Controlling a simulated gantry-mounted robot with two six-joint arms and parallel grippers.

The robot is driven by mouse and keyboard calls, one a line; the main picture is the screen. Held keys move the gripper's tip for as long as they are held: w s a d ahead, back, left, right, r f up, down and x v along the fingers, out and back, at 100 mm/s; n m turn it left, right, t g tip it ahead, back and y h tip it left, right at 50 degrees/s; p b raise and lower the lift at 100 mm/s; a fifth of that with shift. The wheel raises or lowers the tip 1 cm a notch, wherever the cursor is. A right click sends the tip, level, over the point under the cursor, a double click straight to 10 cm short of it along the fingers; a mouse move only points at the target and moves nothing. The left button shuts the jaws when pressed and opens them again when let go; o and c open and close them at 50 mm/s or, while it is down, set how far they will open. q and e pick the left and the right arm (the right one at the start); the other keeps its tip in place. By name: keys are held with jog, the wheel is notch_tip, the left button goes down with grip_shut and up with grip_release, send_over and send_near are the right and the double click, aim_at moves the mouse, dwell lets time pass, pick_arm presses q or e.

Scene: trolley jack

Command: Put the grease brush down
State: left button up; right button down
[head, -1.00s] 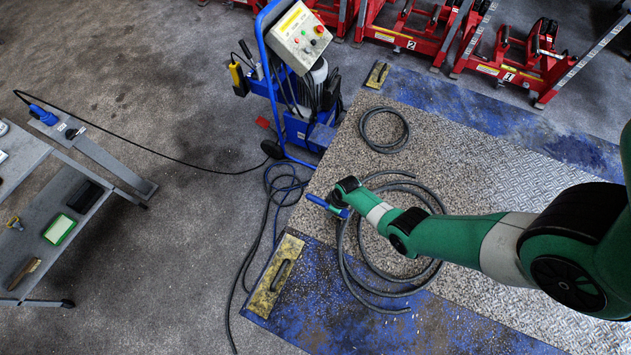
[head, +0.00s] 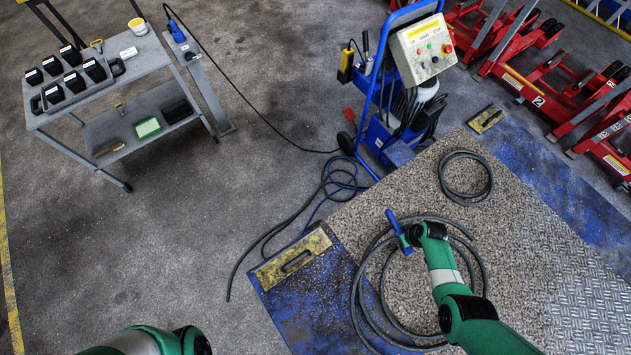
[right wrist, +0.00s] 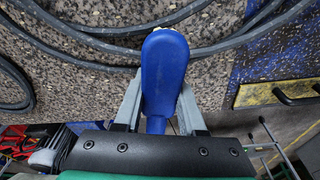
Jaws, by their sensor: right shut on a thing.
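My right gripper (head: 408,238) is shut on the blue grease brush (head: 395,222), held over the speckled plate and the coiled hose. In the right wrist view the brush (right wrist: 164,70) stands between the two grey fingers of the gripper (right wrist: 160,105), its rounded blue handle end toward the plate. A small pale patch shows past that end; whether it is bristles I cannot tell. Part of my left arm (head: 150,342) shows at the bottom edge of the head view; its gripper fingers are out of view.
A grey two-tier trolley (head: 190,68) stands at left, with several black boxes, a white tub (head: 137,26) and a green-edged tray (head: 148,127). Red jacks stand upper right. Floor between trolley and plate is mostly clear.

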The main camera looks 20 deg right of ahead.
notch_tip(320, 180, up, 13)
jog(key=p, duration=1.2)
jog(key=shift+f+p, duration=0.1)
jog(key=shift+p, duration=0.2)
